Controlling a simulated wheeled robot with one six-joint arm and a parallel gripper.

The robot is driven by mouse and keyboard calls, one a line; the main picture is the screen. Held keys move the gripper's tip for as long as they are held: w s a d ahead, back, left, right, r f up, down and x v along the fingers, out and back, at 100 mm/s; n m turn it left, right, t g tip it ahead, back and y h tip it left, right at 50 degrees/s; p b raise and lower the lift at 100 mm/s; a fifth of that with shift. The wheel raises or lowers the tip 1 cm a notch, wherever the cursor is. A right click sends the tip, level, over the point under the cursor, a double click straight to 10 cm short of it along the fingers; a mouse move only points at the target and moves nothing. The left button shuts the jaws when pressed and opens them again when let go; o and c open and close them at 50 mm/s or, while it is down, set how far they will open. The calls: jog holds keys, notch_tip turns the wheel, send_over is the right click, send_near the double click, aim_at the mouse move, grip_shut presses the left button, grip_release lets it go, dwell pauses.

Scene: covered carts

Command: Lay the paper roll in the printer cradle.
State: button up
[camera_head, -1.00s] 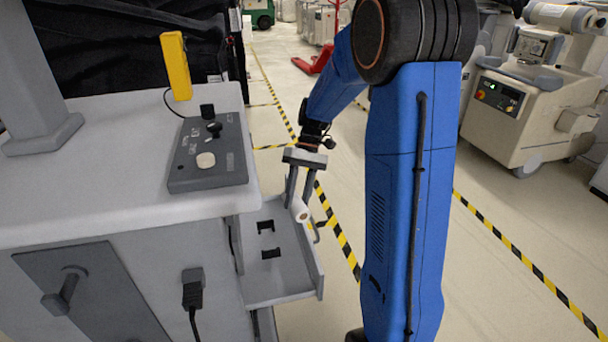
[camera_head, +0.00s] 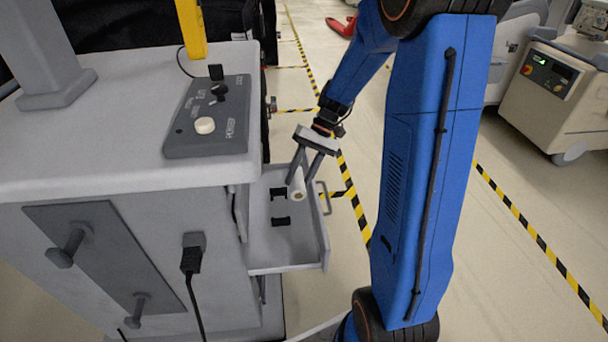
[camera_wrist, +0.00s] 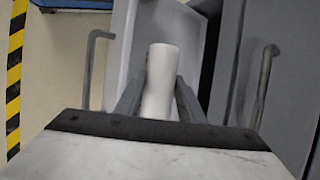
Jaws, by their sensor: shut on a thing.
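The white paper roll (camera_head: 297,189) is held between the fingers of my gripper (camera_head: 300,180), which is shut on it. The roll also shows in the wrist view (camera_wrist: 160,80), upright in that picture between the two grey fingers. The printer cradle is a pair of dark brackets (camera_head: 279,221) on the floor of an open grey drawer (camera_head: 290,255) at the cart's side. In the head view the roll is up and right of the brackets, over the drawer's right part. I cannot tell its exact height. The wrist view does not clearly show the brackets.
The grey cart (camera_head: 120,170) carries a control box (camera_head: 208,115) and a yellow handheld unit (camera_head: 190,28). The drawer has a raised right wall with a handle (camera_head: 325,197). A black plug and cable (camera_head: 191,260) hang on the cart front. Striped floor tape lies right.

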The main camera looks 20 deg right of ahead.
jog(key=w+a+f, duration=0.1)
jog(key=a+f, duration=0.2)
jog(key=a, duration=0.2)
jog(key=shift+w+a+f, duration=0.25)
jog(key=shift+w, duration=0.15)
dwell(0.3)
dwell(0.4)
